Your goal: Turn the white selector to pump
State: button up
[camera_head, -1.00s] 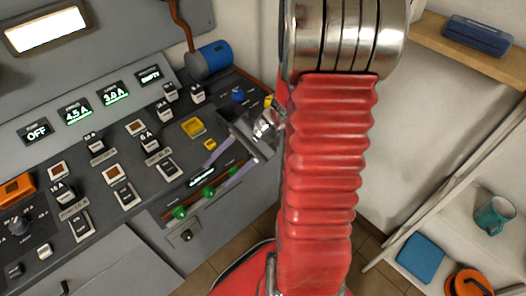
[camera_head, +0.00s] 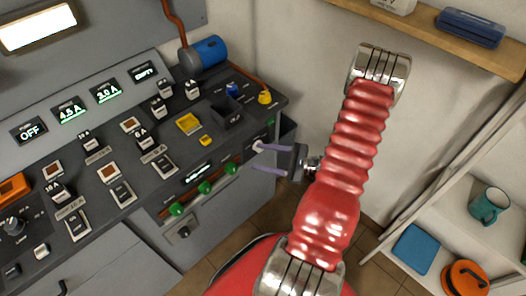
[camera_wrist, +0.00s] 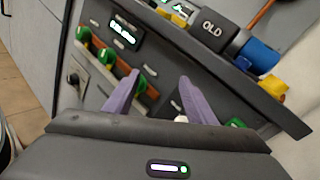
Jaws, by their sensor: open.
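A small white knob (camera_head: 257,146), which looks like the white selector, sits on the front face of the grey console, near its right end. The selector's markings cannot be read.
Green knobs (camera_head: 204,188) line slots on the console front left of my gripper. A shelf (camera_head: 461,230) stands right.

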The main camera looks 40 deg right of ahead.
aim_at(261, 150)
jog(key=s+d+f+m+t+h, duration=0.3)
jog(key=s+d+f+m+h, duration=0.3)
jog(key=f, duration=0.4)
jog(key=shift+d+m+h, duration=0.9)
jog(key=shift+d, duration=0.1)
jog(key=shift+w, duration=0.1)
jog(key=w, duration=1.3)
jog(key=shift+w+a, duration=0.3)
jog(key=shift+a, duration=0.1)
jog(key=shift+c, duration=0.2)
jog(key=c, duration=0.9)
jog(key=shift+a, duration=0.3)
jog(key=shift+c, duration=0.6)
jog(key=shift+d, duration=0.2)
